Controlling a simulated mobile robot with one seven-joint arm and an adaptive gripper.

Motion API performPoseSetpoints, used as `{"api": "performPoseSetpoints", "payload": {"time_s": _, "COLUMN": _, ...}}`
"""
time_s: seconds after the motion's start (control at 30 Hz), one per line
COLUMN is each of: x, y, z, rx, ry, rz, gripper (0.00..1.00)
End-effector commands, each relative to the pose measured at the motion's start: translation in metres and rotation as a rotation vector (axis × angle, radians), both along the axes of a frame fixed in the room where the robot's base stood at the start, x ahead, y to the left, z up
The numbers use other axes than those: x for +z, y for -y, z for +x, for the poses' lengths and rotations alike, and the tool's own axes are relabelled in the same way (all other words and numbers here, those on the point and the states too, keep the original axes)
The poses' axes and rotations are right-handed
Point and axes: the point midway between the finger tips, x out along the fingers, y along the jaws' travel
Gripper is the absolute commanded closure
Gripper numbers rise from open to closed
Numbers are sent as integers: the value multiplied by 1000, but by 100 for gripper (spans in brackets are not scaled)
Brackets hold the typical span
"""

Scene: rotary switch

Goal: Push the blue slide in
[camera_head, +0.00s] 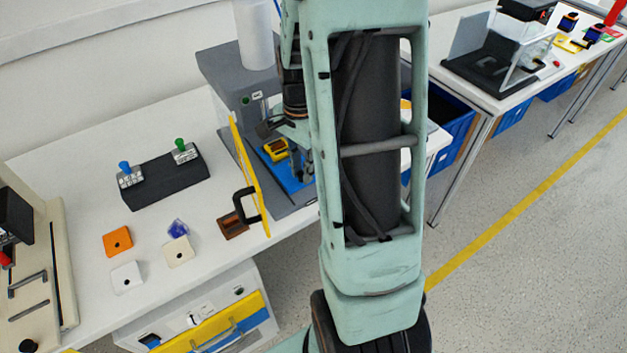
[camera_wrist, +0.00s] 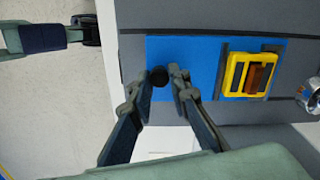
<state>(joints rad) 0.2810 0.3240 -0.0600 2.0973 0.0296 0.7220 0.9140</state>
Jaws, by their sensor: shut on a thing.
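The blue slide (camera_wrist: 200,52) is a flat blue plate in a grey machine base, with a small round black knob (camera_wrist: 158,76). My gripper (camera_wrist: 160,80) has its two fingers on either side of the knob and is shut on it. A yellow frame (camera_wrist: 234,76) with a brown piece (camera_wrist: 258,77) inside sits on the plate to the right of my gripper. In the head view the blue slide (camera_head: 292,184) shows below the yellow frame (camera_head: 277,149). My gripper (camera_head: 300,165) is over it there, partly hidden by my arm.
The grey machine (camera_head: 222,70) stands on the white table, with an open yellow door (camera_head: 250,180) and black handle (camera_head: 243,205) left of the slide. A black block (camera_head: 165,182) with blue and green levers and several small square plates lie farther left.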

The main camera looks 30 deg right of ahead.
Motion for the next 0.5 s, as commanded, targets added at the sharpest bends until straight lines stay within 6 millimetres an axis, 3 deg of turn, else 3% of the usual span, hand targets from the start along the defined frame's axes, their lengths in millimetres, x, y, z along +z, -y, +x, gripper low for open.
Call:
{"api": "performPoseSetpoints", "payload": {"time_s": 0.13, "x": 1, "y": 0, "z": 15, "rx": 1, "ry": 3, "rz": -2, "gripper": 100}}
{"api": "performPoseSetpoints", "payload": {"time_s": 0.43, "x": 1, "y": 0, "z": 16, "rx": 0, "ry": 4, "rz": -3, "gripper": 100}}
{"api": "performPoseSetpoints", "payload": {"time_s": 0.47, "x": 1, "y": 0, "z": 16, "rx": 0, "ry": 4, "rz": -3, "gripper": 83}}
{"api": "performPoseSetpoints", "payload": {"time_s": 0.5, "x": 1, "y": 0, "z": 16, "rx": 0, "ry": 4, "rz": -3, "gripper": 78}}
